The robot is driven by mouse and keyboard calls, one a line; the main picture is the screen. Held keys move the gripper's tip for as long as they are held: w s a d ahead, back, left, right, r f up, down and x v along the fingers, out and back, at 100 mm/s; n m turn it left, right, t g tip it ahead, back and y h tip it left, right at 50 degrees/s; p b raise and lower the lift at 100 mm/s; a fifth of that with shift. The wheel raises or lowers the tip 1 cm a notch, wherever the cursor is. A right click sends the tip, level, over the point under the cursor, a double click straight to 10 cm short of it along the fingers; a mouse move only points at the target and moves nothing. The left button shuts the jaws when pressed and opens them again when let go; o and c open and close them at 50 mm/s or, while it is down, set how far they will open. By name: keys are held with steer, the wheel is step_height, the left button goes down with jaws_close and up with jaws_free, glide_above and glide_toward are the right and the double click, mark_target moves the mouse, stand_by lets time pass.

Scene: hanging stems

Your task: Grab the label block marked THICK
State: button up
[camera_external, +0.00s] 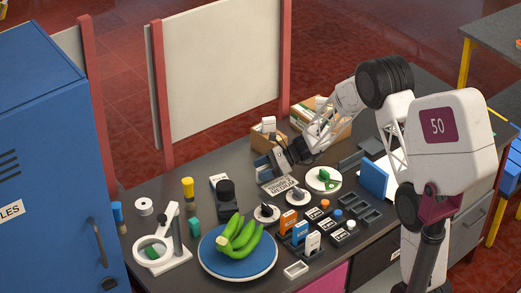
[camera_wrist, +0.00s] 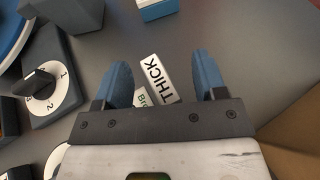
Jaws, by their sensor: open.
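The white block marked THICK (camera_wrist: 155,72) in black letters lies on the grey table in the wrist view. My gripper (camera_wrist: 164,78) is open, with its two blue fingertips on either side of the block and a gap to each. In the external view my gripper (camera_external: 285,160) is low over the back of the table, and I cannot make out the THICK block there.
A rotary dial (camera_wrist: 45,92) is left of the gripper. Cardboard boxes (camera_external: 325,118) stand behind the gripper. A lettered plate (camera_external: 278,185) and round dials (camera_external: 298,196) lie in front. A blue plate (camera_external: 238,263) with green bananas stands nearer. The table ahead of the fingers is partly clear.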

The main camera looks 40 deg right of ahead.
mark_target(263, 167)
steer(key=shift+c, duration=0.2)
jaws_close()
stand_by(0.3)
steer(key=shift+r, duration=0.1)
steer(key=shift+r, duration=4.9)
